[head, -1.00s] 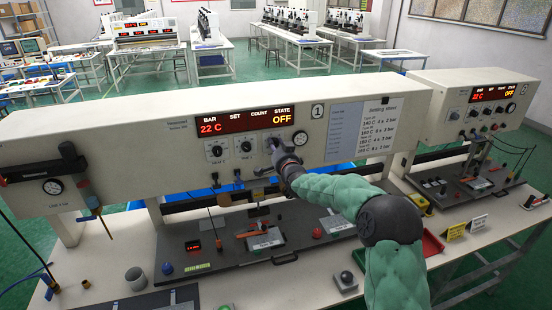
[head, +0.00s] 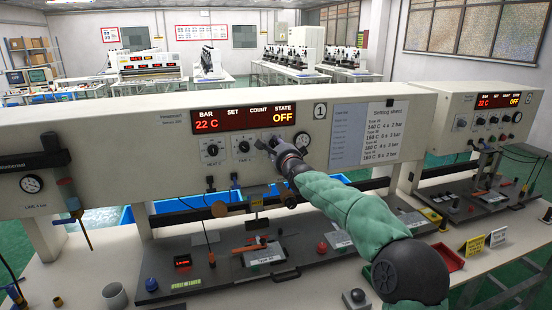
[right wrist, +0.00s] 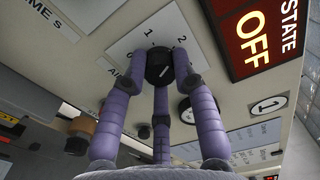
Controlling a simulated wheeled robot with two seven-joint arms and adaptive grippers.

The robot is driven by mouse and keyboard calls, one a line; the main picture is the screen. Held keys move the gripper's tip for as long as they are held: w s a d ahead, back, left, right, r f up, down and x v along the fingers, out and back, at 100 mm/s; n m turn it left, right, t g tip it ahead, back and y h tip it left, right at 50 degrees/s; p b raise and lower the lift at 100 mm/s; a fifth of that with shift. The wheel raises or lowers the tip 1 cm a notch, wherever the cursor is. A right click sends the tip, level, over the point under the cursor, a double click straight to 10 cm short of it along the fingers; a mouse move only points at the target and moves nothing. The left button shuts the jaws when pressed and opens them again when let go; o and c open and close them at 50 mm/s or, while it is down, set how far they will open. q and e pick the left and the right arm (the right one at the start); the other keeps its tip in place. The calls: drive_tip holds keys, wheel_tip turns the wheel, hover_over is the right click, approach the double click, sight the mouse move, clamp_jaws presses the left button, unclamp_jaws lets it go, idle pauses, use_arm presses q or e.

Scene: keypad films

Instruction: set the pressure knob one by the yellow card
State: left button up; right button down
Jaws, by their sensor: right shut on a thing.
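The pressure knob (right wrist: 159,70) of machine one is black, on a white dial plate (right wrist: 122,47) with 0, 1 and 2 showing. A pale line on it slants to the upper right; the exact setting is unclear. My right gripper (right wrist: 157,76) is shut on this knob, its purple fingers around it. In the head view my right gripper (head: 272,147) is at the panel below the red display (head: 245,118) and covers the knob. The yellow card (head: 474,246) stands on the table by machine two; its writing is too small to read. My left gripper is out of view.
Two other knobs (head: 212,150) sit left of my gripper, and a round gauge (head: 302,140) is just right. A settings sheet (head: 378,133) is on the panel. A white card (head: 497,238) stands beside the yellow one, near a red tray (head: 446,257).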

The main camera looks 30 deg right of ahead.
drive_tip(key=shift+d+r+m+b, duration=0.15)
drive_tip(key=shift+m+b, duration=0.85)
drive_tip(key=shift+m, duration=0.1)
drive_tip(key=c, duration=1)
unclamp_jaws()
drive_tip(key=shift+s, duration=0.15)
drive_tip(key=v, duration=1.1)
drive_tip(key=shift+s, duration=0.4)
